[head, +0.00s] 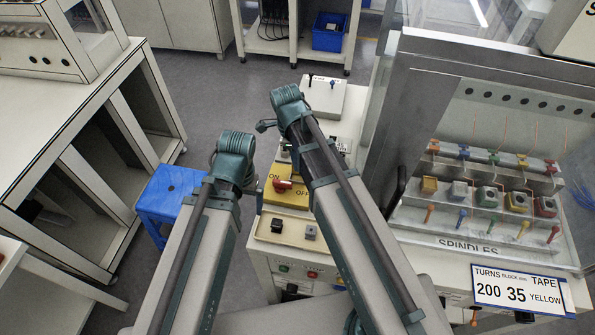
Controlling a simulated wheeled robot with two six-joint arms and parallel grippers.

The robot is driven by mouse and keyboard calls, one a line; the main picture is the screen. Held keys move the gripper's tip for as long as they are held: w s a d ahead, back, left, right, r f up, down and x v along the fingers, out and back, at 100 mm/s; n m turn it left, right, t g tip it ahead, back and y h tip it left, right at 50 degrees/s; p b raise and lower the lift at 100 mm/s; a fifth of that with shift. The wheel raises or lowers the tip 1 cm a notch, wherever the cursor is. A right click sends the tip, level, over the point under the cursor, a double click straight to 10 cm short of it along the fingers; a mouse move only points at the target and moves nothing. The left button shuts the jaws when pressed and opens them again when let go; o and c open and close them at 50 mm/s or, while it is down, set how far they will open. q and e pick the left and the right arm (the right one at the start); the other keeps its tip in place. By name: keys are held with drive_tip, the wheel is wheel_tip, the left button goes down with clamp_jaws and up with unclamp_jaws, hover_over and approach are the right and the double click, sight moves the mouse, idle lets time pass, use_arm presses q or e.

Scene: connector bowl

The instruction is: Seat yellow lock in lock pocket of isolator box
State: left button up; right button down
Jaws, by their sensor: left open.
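The yellow isolator box (287,198), with a red rotary switch (282,186) and ON and OFF markings, sits on the pale bench in the middle. My right arm covers its right part, and I cannot make out the lock pocket. I cannot pick out the yellow lock. My left gripper (256,190) is open, just left of the isolator box and largely hidden behind my left arm's elbow. I see nothing held in it. My right gripper is hidden; only its arm shows, crossing over the bench.
A beige tray (262,235) with a black and a grey block lies in front of the isolator box. A clear-fronted cabinet (420,100) with coloured blocks and spindles stands right. A blue stool (170,195) stands left. A pale box (325,97) with small levers sits behind.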

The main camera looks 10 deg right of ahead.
drive_tip(key=shift+f+b, duration=1.8)
drive_tip(key=shift+b, duration=0.05)
drive_tip(key=shift+f, duration=0.2)
drive_tip(key=c, duration=0.7)
unclamp_jaws()
drive_tip(key=shift+r, duration=0.1)
drive_tip(key=shift+r, duration=0.1)
drive_tip(key=r+p, duration=0.4)
drive_tip(key=a+r+p, duration=0.1)
drive_tip(key=r+p, duration=0.7)
drive_tip(key=shift+w+a, duration=0.2)
drive_tip(key=shift+w, duration=0.05)
drive_tip(key=shift+s, duration=0.1)
